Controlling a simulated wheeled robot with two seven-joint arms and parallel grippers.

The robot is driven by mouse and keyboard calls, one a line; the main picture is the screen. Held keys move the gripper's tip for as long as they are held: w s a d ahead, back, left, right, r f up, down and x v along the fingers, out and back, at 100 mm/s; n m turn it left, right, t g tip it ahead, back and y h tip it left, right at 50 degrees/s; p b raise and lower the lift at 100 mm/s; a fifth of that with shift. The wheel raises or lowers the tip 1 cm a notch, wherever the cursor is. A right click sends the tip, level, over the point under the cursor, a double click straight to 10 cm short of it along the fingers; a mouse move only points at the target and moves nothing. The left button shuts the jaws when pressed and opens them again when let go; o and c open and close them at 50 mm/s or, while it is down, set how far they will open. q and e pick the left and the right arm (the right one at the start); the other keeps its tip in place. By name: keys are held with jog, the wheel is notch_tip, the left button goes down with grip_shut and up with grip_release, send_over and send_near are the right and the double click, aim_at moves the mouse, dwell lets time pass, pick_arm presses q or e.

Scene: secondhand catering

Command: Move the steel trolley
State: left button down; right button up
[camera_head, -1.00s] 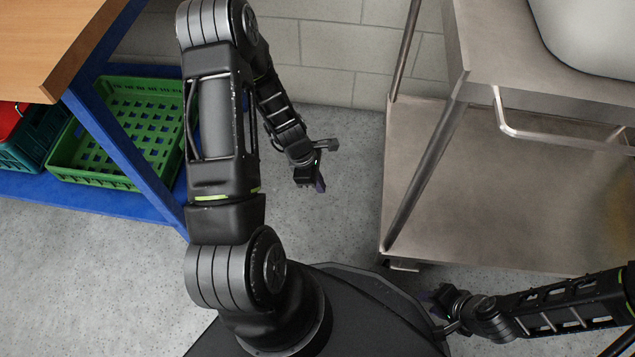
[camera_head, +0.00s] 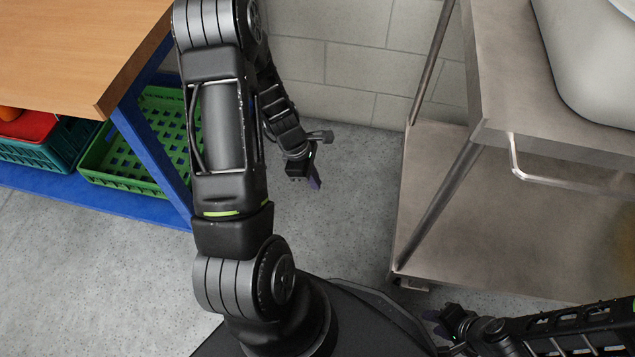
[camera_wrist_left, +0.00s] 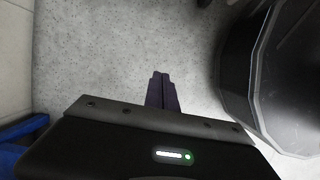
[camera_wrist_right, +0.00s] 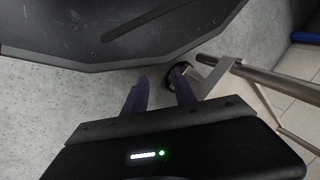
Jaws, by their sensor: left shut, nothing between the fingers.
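The steel trolley (camera_head: 490,235) stands at the right in the head view, with an upper shelf (camera_head: 545,145), a lower shelf, slanting legs and a bar handle (camera_head: 570,182). Steel tubes and a dark caster wheel (camera_wrist_right: 177,76) of it show in the right wrist view. My left gripper (camera_head: 315,182) is shut and empty over bare floor, left of the trolley and apart from it. Its closed fingers show in the left wrist view (camera_wrist_left: 162,90). My right gripper (camera_head: 432,316) is low by the trolley's near left corner. Its fingers are apart in the right wrist view (camera_wrist_right: 160,92), with nothing seen between them.
A wooden-topped table (camera_head: 75,50) with a blue frame (camera_head: 150,150) stands at the left, holding green crates (camera_head: 130,165) below. A pale container (camera_head: 590,65) sits on the trolley top. A block wall (camera_head: 340,60) closes the back. Grey floor (camera_head: 345,215) is clear between table and trolley.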

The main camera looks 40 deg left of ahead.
jog(key=shift+c, duration=0.4)
